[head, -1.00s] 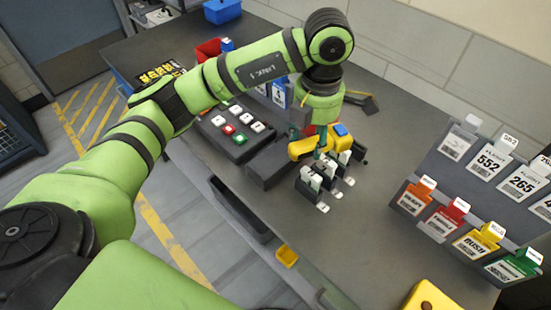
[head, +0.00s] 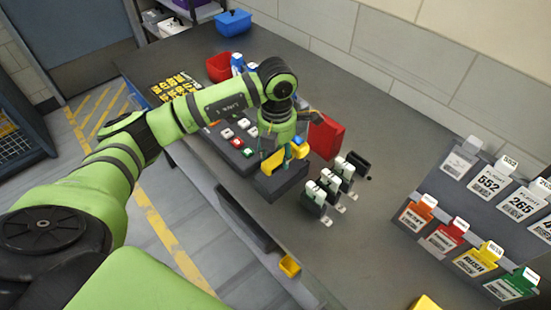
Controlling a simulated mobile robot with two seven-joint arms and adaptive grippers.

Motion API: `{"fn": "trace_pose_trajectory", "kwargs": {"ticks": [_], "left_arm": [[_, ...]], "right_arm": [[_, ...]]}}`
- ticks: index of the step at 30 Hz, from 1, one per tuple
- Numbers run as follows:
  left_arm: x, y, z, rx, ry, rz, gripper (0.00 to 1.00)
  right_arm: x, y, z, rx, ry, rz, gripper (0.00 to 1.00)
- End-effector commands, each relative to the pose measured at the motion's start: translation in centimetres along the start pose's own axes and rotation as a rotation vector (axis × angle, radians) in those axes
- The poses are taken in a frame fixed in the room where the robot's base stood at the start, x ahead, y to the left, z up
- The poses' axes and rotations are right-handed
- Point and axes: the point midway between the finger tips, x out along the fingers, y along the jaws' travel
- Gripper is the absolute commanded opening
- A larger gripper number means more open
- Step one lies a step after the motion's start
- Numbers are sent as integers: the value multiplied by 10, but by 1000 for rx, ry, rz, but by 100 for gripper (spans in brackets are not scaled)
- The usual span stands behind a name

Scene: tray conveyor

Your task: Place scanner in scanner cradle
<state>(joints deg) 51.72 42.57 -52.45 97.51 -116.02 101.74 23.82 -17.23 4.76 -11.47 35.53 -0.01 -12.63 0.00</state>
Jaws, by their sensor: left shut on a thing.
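My left gripper (head: 283,148) is shut on the yellow scanner (head: 271,164). Only parts of the scanner show: a yellow body at the left and a yellow end with a small blue patch at the right. The gripper and wrist hide the rest. A dark grey block that looks like the scanner cradle (head: 281,186) sits on the table below. The scanner overlaps the cradle's back part in the head view; I cannot tell whether they touch. My right gripper is not in view.
Dark holders with white levers (head: 316,195) stand just right of the cradle. A red box (head: 326,137) stands behind the gripper. A button panel (head: 232,142) lies to the left. A card rack (head: 465,215) stands at the right. The table centre-right is clear.

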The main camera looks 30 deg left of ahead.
Motion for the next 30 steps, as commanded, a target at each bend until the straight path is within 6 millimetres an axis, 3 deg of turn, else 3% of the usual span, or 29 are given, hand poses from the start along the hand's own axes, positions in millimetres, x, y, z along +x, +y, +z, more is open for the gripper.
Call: {"fn": "trace_pose_trajectory", "kwargs": {"ticks": [12,23,24,25,30], "left_arm": [[41,4,-1,1,0,0,5],[47,4,0,2,-2,1,5],[46,4,-1,1,-1,1,60],[46,4,-1,1,-1,1,71],[46,4,-1,1,-1,1,71]], "right_arm": [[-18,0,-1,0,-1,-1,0],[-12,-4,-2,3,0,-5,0],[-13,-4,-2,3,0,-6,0],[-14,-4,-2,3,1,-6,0],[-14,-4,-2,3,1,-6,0]]}}
